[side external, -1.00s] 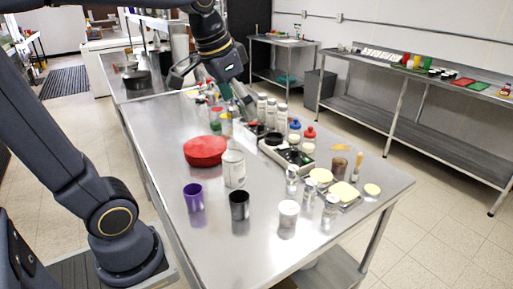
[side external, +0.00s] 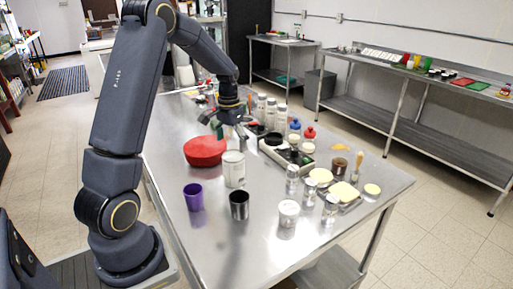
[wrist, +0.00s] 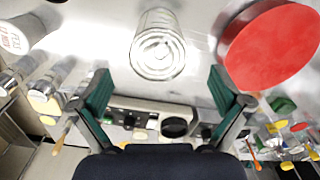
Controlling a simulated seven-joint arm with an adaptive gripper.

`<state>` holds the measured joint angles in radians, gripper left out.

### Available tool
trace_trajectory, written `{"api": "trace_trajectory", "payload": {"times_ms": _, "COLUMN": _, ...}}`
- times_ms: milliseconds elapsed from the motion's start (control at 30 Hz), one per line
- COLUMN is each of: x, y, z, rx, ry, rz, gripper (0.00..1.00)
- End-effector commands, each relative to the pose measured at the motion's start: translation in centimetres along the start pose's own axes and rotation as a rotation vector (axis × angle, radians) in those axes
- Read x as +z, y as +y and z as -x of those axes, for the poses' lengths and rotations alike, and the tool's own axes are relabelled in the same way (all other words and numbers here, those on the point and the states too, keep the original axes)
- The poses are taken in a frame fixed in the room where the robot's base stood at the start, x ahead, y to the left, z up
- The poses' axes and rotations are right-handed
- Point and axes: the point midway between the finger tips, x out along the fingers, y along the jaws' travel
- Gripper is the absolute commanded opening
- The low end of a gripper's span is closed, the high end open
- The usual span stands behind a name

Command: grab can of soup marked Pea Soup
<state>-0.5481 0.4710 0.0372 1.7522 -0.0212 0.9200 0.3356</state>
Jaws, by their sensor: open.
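A tall pale can with a silver lid (side external: 234,170) stands upright on the steel table; its label is not readable. In the wrist view its ribbed lid (wrist: 158,50) lies ahead, between the lines of my fingers. A shorter white can (side external: 288,214) stands nearer the front; a white container with red print (wrist: 14,38) shows at the wrist view's left edge, its words too small to read. My gripper (side external: 238,134) is open and empty above the table, behind the tall can. Its green fingers (wrist: 158,82) are wide apart, touching nothing visible.
A red round container (side external: 205,151) stands close beside the tall can, at right in the wrist view (wrist: 272,48). A purple cup (side external: 194,198) and dark metal cup (side external: 239,205) stand in front. A grey tray (side external: 268,151), bottles and jars crowd the right. The table's front left is clear.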

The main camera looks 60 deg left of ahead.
Motion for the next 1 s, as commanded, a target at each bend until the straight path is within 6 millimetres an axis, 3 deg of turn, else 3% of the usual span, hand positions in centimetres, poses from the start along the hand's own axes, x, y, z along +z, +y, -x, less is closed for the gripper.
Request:
{"api": "trace_trajectory", "payload": {"times_ms": 600, "x": -0.3, "y": 0.2, "z": -7.5, "rx": 0.0, "ry": -0.001, "rz": -0.001, "gripper": 1.0}}
{"api": "trace_trajectory", "payload": {"times_ms": 867, "x": -0.4, "y": 0.2, "z": -7.8, "rx": 0.0, "ry": 0.001, "rz": -0.001, "gripper": 1.0}}
{"api": "trace_trajectory", "payload": {"times_ms": 1000, "x": -0.4, "y": 0.2, "z": -7.8, "rx": 0.0, "ry": 0.001, "rz": -0.001, "gripper": 0.88}}
